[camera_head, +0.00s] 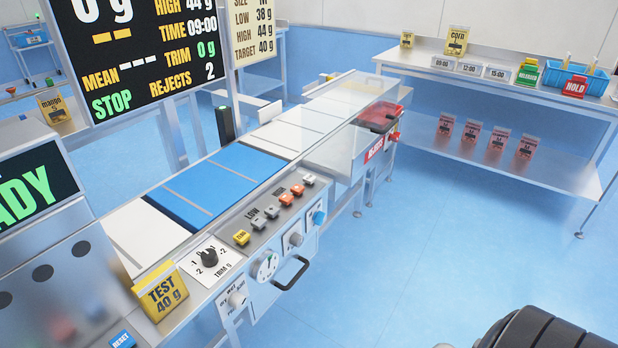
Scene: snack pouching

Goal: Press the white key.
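The control panel (262,250) runs along the front of the checkweigher. On its top is a slanted row of small keys: a yellow key (242,237), two grey keys (258,223) near the label LOW, two orange keys (286,199), and a pale, whitish key (309,179) at the far end. The pale key's lettering is too small to read. Neither gripper's fingers show. A dark ribbed part of my arm is at the bottom right, apart from the panel.
A trim dial (209,257) and a yellow TEST 40 g pouch (160,291) stand left of the keys. A black handle (291,273) juts from the front. The display (140,50) reads STOP. Blue floor (440,230) is clear between the machine and the steel table (500,91).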

